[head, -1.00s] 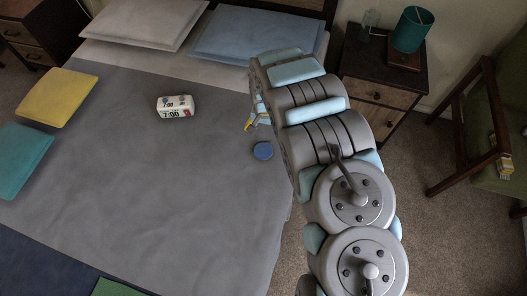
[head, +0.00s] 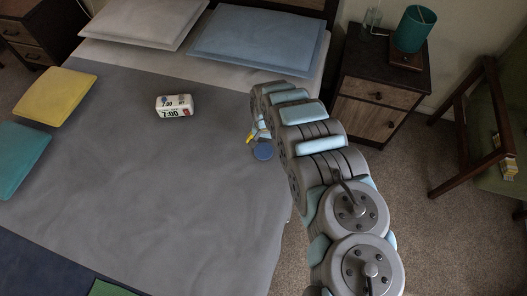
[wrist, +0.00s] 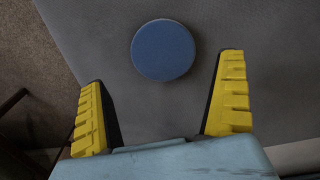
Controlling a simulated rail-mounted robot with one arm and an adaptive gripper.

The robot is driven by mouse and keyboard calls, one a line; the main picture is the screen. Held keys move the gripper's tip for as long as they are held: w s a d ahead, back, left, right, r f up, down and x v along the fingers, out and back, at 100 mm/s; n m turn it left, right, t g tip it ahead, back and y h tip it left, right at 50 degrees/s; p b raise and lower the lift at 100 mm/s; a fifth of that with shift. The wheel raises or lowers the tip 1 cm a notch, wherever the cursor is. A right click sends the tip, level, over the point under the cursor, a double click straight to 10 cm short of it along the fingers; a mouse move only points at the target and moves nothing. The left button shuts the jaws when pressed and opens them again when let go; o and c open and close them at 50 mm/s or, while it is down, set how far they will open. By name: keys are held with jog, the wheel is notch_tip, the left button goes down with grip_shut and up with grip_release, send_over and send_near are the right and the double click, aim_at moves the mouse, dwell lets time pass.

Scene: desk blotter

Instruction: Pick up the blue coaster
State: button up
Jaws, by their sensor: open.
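The blue coaster (head: 263,151) is a flat round disc lying on the grey bedspread, near the bed's right edge. In the wrist view the coaster (wrist: 163,50) lies ahead of the fingertips, roughly between their lines, with nothing touching it that I can see. My gripper (wrist: 158,98) has two yellow ridged fingers spread wide, with nothing between them. In the head view my gripper (head: 256,135) shows just behind the coaster, partly hidden by my arm.
Pillows (head: 255,35) are at the head end, and yellow (head: 55,97) and teal (head: 20,158) cushions at the left. A nightstand (head: 375,95) stands right of the bed. The middle of the bedspread (head: 170,190) is clear.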

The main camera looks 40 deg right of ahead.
aim_at(263, 150)
jog(key=shift+f, duration=0.2)
jog(key=shift+w+a+f+b, duration=0.1)
jog(key=shift+f+b, duration=0.3)
jog(key=shift+f, duration=0.45)
jog(key=shift+w+a+f+b, duration=0.1)
jog(key=shift+f+b, duration=0.25)
jog(key=shift+f, duration=0.45)
jog(key=shift+s+f, duration=0.15)
jog(key=shift+f, duration=0.65)
jog(key=c, duration=0.9)
